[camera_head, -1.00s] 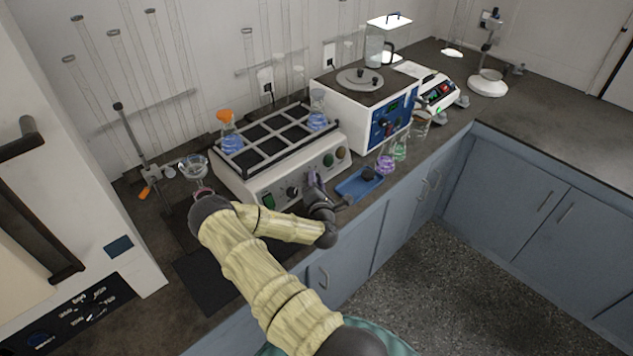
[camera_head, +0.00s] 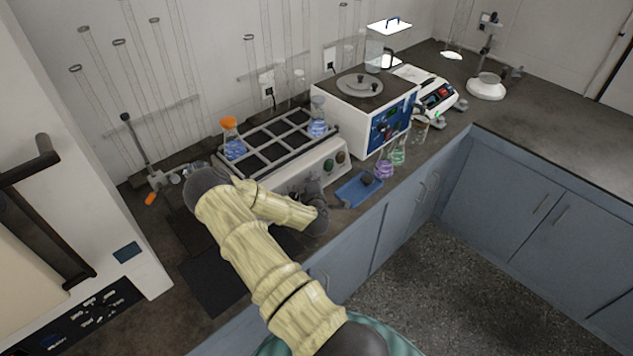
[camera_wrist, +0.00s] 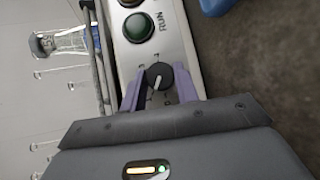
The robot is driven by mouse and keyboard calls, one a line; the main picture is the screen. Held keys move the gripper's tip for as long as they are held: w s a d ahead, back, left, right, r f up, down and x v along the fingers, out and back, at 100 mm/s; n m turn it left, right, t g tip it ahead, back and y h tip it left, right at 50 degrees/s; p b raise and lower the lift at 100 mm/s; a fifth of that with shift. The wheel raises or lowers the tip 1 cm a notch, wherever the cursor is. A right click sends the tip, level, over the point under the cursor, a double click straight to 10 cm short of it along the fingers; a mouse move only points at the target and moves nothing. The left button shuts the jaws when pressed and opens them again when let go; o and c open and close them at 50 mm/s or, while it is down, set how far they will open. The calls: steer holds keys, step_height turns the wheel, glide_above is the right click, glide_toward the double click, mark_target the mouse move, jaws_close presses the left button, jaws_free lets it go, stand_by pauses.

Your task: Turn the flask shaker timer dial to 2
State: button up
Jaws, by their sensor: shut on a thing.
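The flask shaker (camera_head: 318,166) is a white box with a rack on top, at the middle of the counter. In the wrist view its front panel (camera_wrist: 172,18) runs from top to bottom. The timer dial (camera_wrist: 160,73) is a dark round knob with a pale pointer line slanting down in the picture. My gripper (camera_wrist: 158,88) has its two purple fingers on either side of this dial and is shut on it. In the head view my gripper (camera_head: 314,192) is at the shaker's front, where my arm hides the dial and much of the panel. The dial's number marks cannot be read.
A green button (camera_wrist: 138,27) marked RUN sits beside the dial. An orange-capped flask (camera_head: 233,140) and a blue flask (camera_head: 317,120) stand in the rack. A blue tray (camera_head: 358,190) lies close right of my gripper. Flasks with purple (camera_head: 384,165) and green liquid stand beyond.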

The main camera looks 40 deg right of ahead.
steer(key=m+g+p, duration=0.1)
steer(key=r+m+g+y+p, duration=0.1)
steer(key=m+p, duration=0.1)
steer(key=shift+d+m+y, duration=0.1)
steer(key=shift+m+y, duration=0.2)
steer(key=shift+w+d+r+m+g+y+p, duration=0.1)
steer(key=shift+d+m+g+y+p, duration=0.05)
steer(key=shift+m+g+y+p, duration=0.95)
steer(key=shift+d+m+y+p, duration=0.1)
steer(key=shift+m+y+p, duration=0.7)
steer(key=shift+m, duration=0.2)
steer(key=shift+g+y, duration=0.3)
steer(key=shift+f+m+p, duration=0.2)
steer(key=shift+m+p, duration=0.1)
steer(key=o, duration=1)
steer(key=shift+c, duration=0.2)
